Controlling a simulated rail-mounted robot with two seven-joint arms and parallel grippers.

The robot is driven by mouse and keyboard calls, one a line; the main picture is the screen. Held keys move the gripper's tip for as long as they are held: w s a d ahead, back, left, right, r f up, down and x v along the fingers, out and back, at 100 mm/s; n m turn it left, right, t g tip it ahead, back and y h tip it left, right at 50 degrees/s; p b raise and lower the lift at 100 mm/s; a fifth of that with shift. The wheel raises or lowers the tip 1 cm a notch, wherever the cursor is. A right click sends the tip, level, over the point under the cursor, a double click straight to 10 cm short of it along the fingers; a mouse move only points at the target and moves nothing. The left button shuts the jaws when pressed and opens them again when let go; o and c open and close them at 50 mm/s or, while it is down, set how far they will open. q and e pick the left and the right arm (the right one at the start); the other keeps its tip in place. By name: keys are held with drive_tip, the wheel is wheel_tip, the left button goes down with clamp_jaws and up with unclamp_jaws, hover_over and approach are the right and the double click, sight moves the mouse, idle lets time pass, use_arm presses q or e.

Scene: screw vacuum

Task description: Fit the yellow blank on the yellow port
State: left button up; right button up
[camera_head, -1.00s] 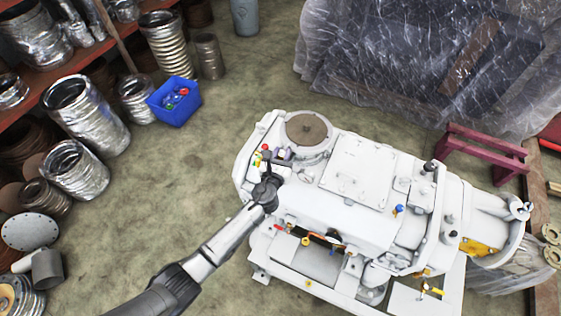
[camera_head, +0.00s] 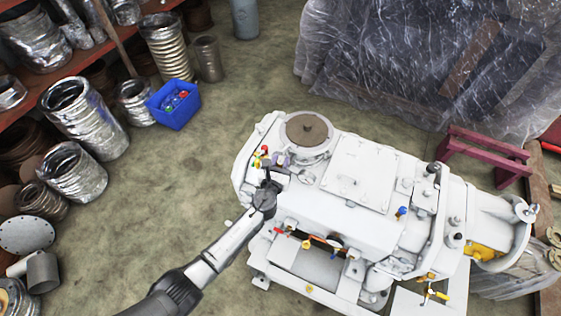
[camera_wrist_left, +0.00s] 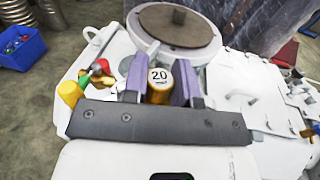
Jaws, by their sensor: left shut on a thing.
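My left gripper (camera_wrist_left: 160,82) has purple fingers shut on a yellow-gold cylinder (camera_wrist_left: 159,86) with a white face marked "2.0". I take this to be the yellow blank. In the head view the gripper (camera_head: 281,159) is over the left end of the white machine (camera_head: 380,220), beside its round lid. Left of the fingers in the wrist view are a yellow fitting (camera_wrist_left: 70,93), a green one (camera_wrist_left: 84,77) and a red one (camera_wrist_left: 103,67). I cannot tell which part is the yellow port. The held piece's lower end is hidden behind the gripper body. My right gripper is out of view.
The round brown-topped lid (camera_wrist_left: 178,26) stands just beyond the fingers. A blue bin (camera_head: 174,104) with small coloured pieces is on the floor behind left. Metal pipe pieces (camera_head: 86,116) crowd the left side. Open floor lies left of the machine.

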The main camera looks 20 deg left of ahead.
use_arm(q)
drive_tip(key=shift+f, duration=0.35)
drive_tip(key=o, duration=0.9)
drive_tip(key=shift+r+p, duration=0.3)
drive_tip(key=shift+r, duration=0.2)
drive_tip(key=shift+s, duration=0.35)
drive_tip(key=s, duration=0.7)
drive_tip(key=s+d+p, duration=0.1)
drive_tip(key=s, duration=0.3)
drive_tip(key=shift+s+r, duration=0.15)
drive_tip(key=shift+r, duration=0.15)
